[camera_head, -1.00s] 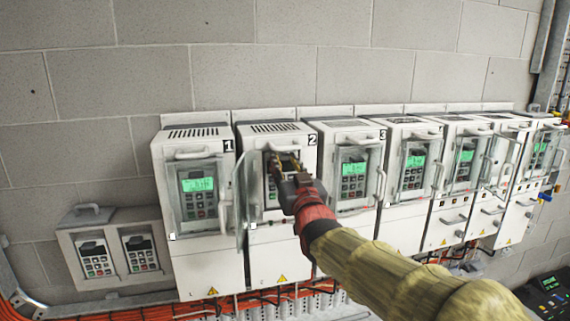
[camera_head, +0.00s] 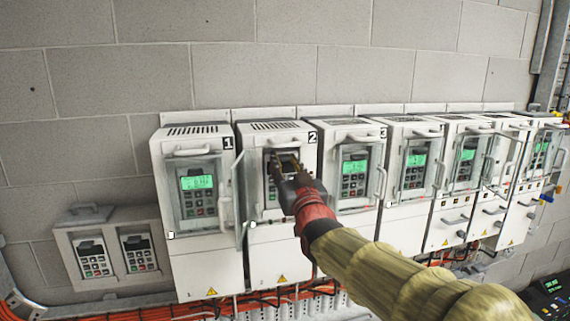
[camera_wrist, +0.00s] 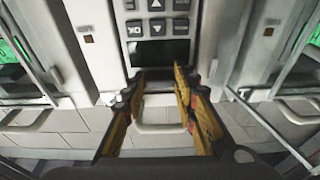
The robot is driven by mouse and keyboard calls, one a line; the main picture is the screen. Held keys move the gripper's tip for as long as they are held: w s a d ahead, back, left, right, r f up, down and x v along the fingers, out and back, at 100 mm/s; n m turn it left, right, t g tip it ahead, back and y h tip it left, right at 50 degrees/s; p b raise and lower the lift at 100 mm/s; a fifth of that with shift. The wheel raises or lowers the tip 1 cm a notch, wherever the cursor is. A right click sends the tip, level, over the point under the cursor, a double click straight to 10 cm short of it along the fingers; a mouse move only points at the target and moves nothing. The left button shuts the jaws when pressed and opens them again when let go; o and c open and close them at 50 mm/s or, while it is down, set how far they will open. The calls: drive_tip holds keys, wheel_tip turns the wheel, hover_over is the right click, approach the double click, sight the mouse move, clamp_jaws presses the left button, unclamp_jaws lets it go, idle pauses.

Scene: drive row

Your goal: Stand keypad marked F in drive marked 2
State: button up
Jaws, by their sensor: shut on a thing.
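The drive marked 2 (camera_head: 290,142) stands second from the left in the row, with its clear door (camera_head: 240,195) swung open to the left. A keypad (camera_head: 271,190) sits upright in its front recess, partly hidden by my gripper (camera_head: 284,163). In the wrist view the keypad (camera_wrist: 155,24) appears upside down, with grey buttons and a dark, unlit display. My gripper (camera_wrist: 161,76) is shut on the keypad's display end, one finger at each side. The letter on this keypad cannot be seen.
The drive marked 1 (camera_head: 195,240) is close on the left and the drive marked 3 (camera_head: 350,130) on the right, both with lit green displays. A grey holder (camera_head: 110,221) with two keypads hangs at far left. More drives continue right.

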drive_tip(key=shift+f+b, duration=0.9)
drive_tip(key=shift+b, duration=0.05)
drive_tip(key=o, duration=1.1)
drive_tip(key=shift+o, duration=0.3)
